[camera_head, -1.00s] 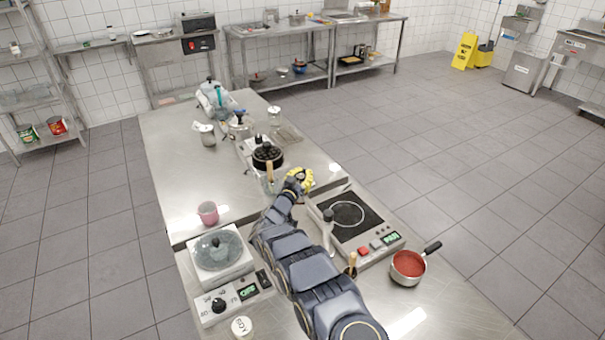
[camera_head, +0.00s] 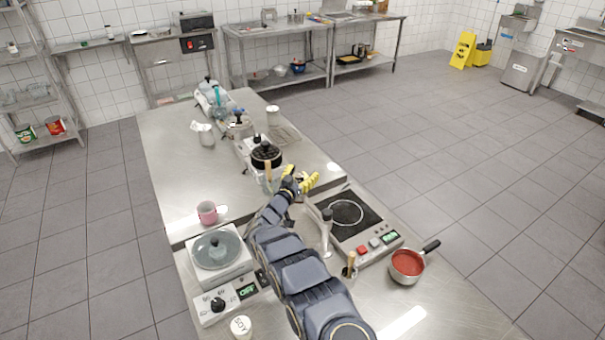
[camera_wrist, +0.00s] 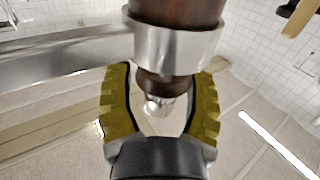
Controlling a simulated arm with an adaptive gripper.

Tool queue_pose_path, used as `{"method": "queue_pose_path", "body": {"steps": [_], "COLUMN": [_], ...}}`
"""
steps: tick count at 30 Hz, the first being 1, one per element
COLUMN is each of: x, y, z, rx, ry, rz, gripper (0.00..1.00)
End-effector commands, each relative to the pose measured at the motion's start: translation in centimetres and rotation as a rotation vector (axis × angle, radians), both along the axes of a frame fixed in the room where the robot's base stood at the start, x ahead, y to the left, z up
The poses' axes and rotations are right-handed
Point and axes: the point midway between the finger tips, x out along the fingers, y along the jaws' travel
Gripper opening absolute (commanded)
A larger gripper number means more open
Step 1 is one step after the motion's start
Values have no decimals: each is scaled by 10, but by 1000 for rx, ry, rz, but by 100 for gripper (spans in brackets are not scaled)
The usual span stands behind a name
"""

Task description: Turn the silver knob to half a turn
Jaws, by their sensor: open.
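My gripper (camera_head: 304,177) is open, its yellow fingers spread above the table between the pot and the induction hob. In the wrist view, my gripper (camera_wrist: 161,73) has a finger on each side of a dark brown, rounded piece with a broad silver collar (camera_wrist: 178,50). A small shiny silver part shows below it. I cannot tell whether the fingers touch any of these, or whether one is the silver knob. No silver knob can be made out for certain in the head view. The knob on the left hotplate (camera_head: 217,304) is black.
The induction hob (camera_head: 362,239) lies right of my arm, with a saucepan of red sauce (camera_head: 407,264) beside it. A dark-topped silver object (camera_head: 326,232) stands close to my arm. A lidded black pot (camera_head: 266,157) is behind the gripper. A pink mug (camera_head: 207,212) stands left.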

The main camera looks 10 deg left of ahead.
Motion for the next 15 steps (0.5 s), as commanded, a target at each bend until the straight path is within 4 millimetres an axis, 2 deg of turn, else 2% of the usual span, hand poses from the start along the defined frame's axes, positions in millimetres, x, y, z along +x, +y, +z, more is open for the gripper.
{"method": "queue_pose_path", "body": {"steps": [8,15], "x": [-11,-45], "y": [3,10], "z": [1,2], "rx": [-1,-1], "ry": [0,-1], "rz": [1,3], "gripper": [53,53]}}
